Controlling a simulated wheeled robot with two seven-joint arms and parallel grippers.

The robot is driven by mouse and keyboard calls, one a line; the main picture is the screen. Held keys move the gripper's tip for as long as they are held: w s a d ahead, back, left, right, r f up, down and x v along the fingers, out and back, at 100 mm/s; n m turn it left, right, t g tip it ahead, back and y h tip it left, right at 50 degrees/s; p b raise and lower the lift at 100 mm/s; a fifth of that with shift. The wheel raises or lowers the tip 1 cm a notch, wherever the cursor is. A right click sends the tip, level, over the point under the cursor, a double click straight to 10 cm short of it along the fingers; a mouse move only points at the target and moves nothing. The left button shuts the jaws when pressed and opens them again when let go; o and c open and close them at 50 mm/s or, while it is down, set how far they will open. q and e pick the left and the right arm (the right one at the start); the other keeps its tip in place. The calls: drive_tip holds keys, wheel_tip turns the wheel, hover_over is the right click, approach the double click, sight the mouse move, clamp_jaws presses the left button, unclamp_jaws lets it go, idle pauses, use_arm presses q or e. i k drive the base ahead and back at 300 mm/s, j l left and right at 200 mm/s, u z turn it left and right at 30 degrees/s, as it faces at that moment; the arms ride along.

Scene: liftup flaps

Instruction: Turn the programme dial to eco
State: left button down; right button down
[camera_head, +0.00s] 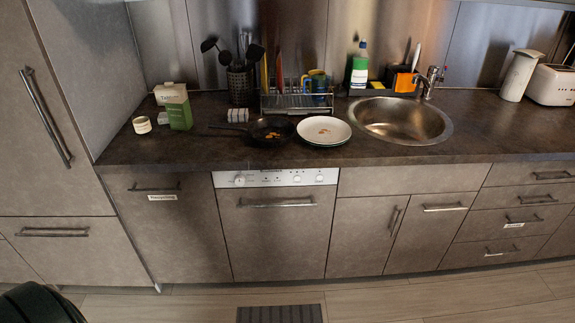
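The dishwasher (275,235) is built in under the counter, with its door shut. A pale control panel (270,179) runs along its top edge. A round dial (240,180) sits at the panel's left end, with small marks to its right. Two more round knobs, one (297,178) and another (319,178), sit toward the right end. The lettering and the dial's setting are too small to read. Neither of my grippers is in view.
A frying pan (268,132) and plates (324,130) stand on the counter above the dishwasher. The dishwasher's bar handle (278,204) sits below the panel. A dark mat (279,314) lies on the floor in front. The space before the panel looks clear.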

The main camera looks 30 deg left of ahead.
sight(240, 181)
drive_tip(key=u, duration=1.25)
